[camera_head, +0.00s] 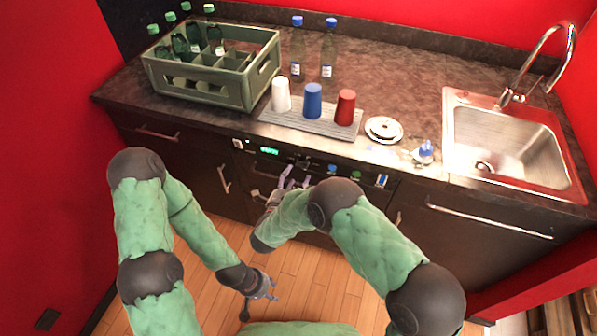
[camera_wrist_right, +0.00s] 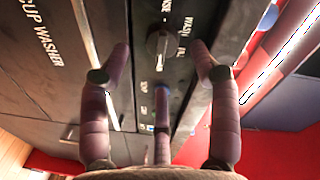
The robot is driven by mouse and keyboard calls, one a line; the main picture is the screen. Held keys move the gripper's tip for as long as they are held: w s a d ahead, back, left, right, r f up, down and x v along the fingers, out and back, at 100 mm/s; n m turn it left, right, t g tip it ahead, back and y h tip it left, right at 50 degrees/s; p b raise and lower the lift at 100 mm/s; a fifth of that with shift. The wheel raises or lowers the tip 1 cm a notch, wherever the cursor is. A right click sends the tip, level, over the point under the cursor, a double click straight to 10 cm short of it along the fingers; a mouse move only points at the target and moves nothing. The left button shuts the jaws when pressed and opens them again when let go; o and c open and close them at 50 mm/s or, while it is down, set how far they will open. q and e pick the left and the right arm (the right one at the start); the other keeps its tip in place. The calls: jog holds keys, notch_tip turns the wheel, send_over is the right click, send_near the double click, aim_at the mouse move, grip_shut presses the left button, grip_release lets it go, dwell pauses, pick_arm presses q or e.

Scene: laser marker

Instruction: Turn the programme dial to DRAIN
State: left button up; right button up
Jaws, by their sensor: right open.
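The programme dial (camera_wrist_right: 158,42) is a dark round knob on the black control panel (camera_wrist_right: 178,70) of the cup washer, with white labels around it. One label reads like WASH; the others are too blurred to read, and I cannot tell where the dial points. My right gripper (camera_wrist_right: 162,60) is open, its purple fingers spread on either side of the dial and apart from each other. In the head view my right gripper (camera_head: 288,180) is at the panel front and partly hides it. My left gripper (camera_head: 264,288) hangs low over the floor, open and empty.
A green display (camera_head: 269,150) is lit left of the dial. The counter above holds a bottle crate (camera_head: 205,82), a grey mat (camera_head: 268,117) with three cups, two bottles, stacked saucers (camera_head: 383,129) and a sink (camera_head: 510,145). Open floor lies below.

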jog(key=shift+v, duration=1.5)
jog(key=s+d+f+n+g+y, duration=0.3)
jog(key=d+f+n+g, duration=0.15)
jog(key=f, duration=0.45)
jog(key=s+d+f+n+g+y, duration=0.3)
jog(key=d+f+g, duration=0.15)
jog(key=f, duration=0.35)
jog(key=s+d+f+n+g+y, duration=0.1)
jog(key=s+f+n+g+y, duration=0.1)
jog(key=s, duration=0.8)
jog(key=s+d+f+n+g+y, duration=0.1)
jog(key=s+g, duration=0.3)
jog(key=s, duration=0.6)
jog(key=shift+s+d+f+n+g+y, duration=0.25)
jog(key=shift+d+f+n+g+y, duration=0.15)
jog(key=shift+d+n, duration=0.35)
